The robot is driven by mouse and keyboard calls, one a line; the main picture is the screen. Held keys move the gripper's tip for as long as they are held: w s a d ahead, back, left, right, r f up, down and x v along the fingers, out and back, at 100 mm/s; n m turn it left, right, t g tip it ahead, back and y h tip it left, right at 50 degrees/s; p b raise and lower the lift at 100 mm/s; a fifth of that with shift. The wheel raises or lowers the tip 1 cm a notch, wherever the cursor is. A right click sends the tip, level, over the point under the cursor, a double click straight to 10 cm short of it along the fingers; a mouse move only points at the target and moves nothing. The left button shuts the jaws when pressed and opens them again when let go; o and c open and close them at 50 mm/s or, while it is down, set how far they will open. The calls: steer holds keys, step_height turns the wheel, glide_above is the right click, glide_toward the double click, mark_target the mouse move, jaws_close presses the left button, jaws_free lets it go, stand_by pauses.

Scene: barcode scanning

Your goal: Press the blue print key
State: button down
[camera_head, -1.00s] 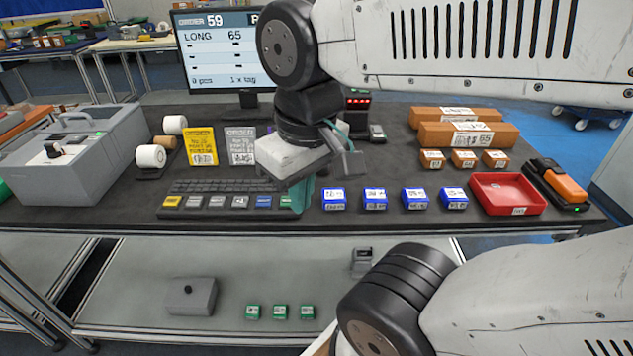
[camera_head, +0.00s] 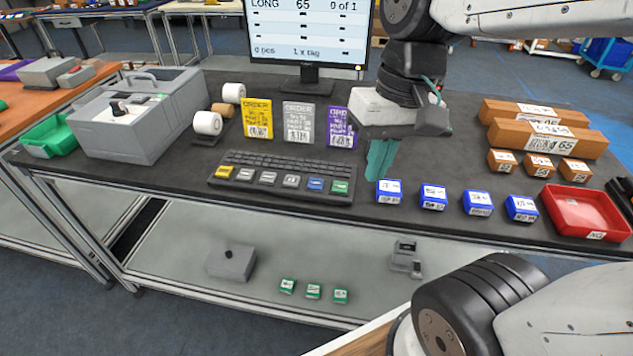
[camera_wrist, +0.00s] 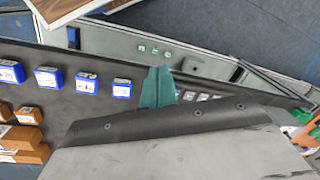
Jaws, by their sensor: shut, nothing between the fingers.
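The blue print key (camera_head: 315,184) is in the bottom row of the dark keyboard (camera_head: 282,165) on the bench, between a grey key and the green key (camera_head: 340,187). My gripper (camera_head: 379,172) is to the right of the keyboard, above the bench top, its teal fingers pointing down. The fingers are together and empty, apart from the keys. In the wrist view my gripper (camera_wrist: 158,88) covers part of the key row (camera_wrist: 203,96); I cannot pick out the blue key there.
Several blue boxes (camera_head: 433,197) stand just right of my fingers. Behind are a monitor (camera_head: 308,38) and yellow (camera_head: 257,118), grey (camera_head: 298,124) and purple (camera_head: 338,127) order cards. A red tray (camera_head: 590,213) is at right. A grey machine (camera_head: 122,128) stands left.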

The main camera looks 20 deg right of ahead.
steer(key=w+a+f+m+g+y, duration=0.1)
steer(key=w+f+m+y, duration=0.2)
steer(key=w, duration=0.6)
steer(key=m+y, duration=0.4)
steer(key=y, duration=0.1)
glide_above(320, 181)
step_height(320, 181, down, 3)
steer(key=shift+w, duration=0.1)
steer(key=shift+f, duration=0.15)
steer(key=shift+f, duration=4.3)
steer(key=shift+f, duration=0.1)
steer(key=shift+f, duration=0.3)
steer(key=shift+f, duration=0.4)
steer(key=shift+r, duration=0.85)
